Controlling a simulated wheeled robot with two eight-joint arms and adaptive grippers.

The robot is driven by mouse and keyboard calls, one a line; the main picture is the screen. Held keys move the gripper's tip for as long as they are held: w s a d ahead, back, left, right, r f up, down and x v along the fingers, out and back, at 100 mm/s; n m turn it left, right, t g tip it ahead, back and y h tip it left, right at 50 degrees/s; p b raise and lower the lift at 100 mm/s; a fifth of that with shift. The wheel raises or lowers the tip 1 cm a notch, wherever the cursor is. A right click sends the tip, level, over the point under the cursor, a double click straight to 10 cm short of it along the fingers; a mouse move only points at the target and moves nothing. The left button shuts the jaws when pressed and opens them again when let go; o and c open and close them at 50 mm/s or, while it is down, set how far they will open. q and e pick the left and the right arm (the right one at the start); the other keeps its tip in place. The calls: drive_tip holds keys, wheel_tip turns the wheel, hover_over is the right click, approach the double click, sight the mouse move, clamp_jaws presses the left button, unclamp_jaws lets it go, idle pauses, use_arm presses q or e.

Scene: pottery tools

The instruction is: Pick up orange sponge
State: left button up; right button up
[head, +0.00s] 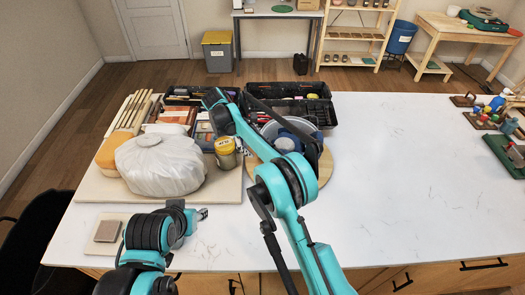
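The orange sponge (110,151) looks rounded and orange-tan. It lies on the pale board at the left of the table, partly hidden by a white plastic-wrapped lump (160,166). My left gripper (201,214) is low over the front left of the table, in front of the wrapped lump and apart from the sponge. My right arm reaches across the middle, and its gripper (213,98) is near the tool boxes at the back, well to the right of the sponge. Both grippers are too small and dark to tell whether they are open.
The board (228,190) also holds wooden tools (130,111) and a yellow-labelled jar (226,153). Black toolboxes (318,108) stand behind. A round wooden wheel (325,168) is partly behind my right arm. A small grey block (107,231) lies front left. The table's right middle is clear.

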drive_tip(key=b+x, duration=0.1)
drive_tip(key=x, duration=0.4)
drive_tip(key=shift+d, duration=0.15)
drive_tip(key=c, duration=0.8)
